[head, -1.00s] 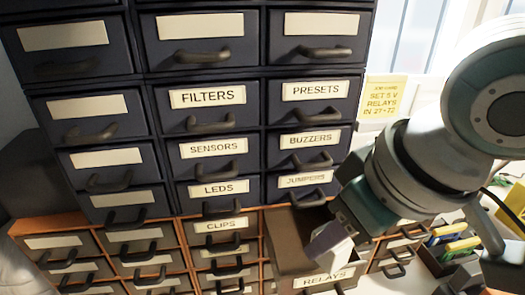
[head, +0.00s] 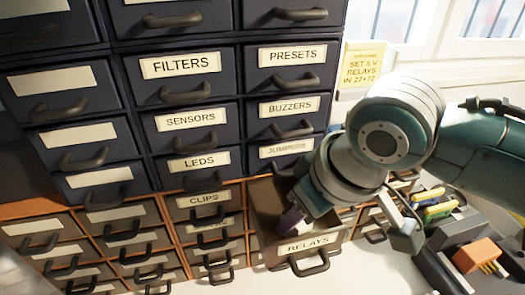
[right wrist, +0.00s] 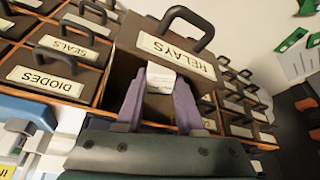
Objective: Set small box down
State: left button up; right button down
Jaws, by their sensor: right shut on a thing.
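The small box (right wrist: 161,79) is white with faint print and sits between the purple fingers of my right gripper (head: 293,219). The gripper is shut on it, pointing down into the pulled-out RELAYS drawer (head: 307,247). The box is at or just inside the drawer opening; I cannot tell whether it touches the drawer floor. In the head view the fingers and wrist hide most of the box. The RELAYS label and handle show upside down in the right wrist view. My left gripper is not in view.
Closed labelled drawers surround the open one, with CLIPS (head: 205,199) to its left and JUMPERS (head: 286,149) above, partly covered by my arm. A yellow note (head: 363,65) hangs behind. Right of the drawer stand a dark holder with coloured tools (head: 437,205) and an orange block (head: 476,256).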

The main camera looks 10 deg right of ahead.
jog(key=shift+f, duration=0.15)
jog(key=c, duration=0.5)
grip_release()
jog(key=p+v, duration=0.2)
jog(key=v, duration=0.9)
jog(key=shift+w, duration=0.1)
jog(key=s+d+f+m, duration=0.1)
jog(key=s, duration=0.4)
jog(key=s+d+f+m+h, duration=0.1)
jog(key=s+d, duration=0.1)
jog(key=s, duration=0.3)
jog(key=s+d+f, duration=0.2)
jog(key=s, duration=0.4)
jog(key=shift+d+m+g+h, duration=0.15)
jog(key=shift+m+g+h, duration=0.15)
jog(key=shift+m, duration=0.1)
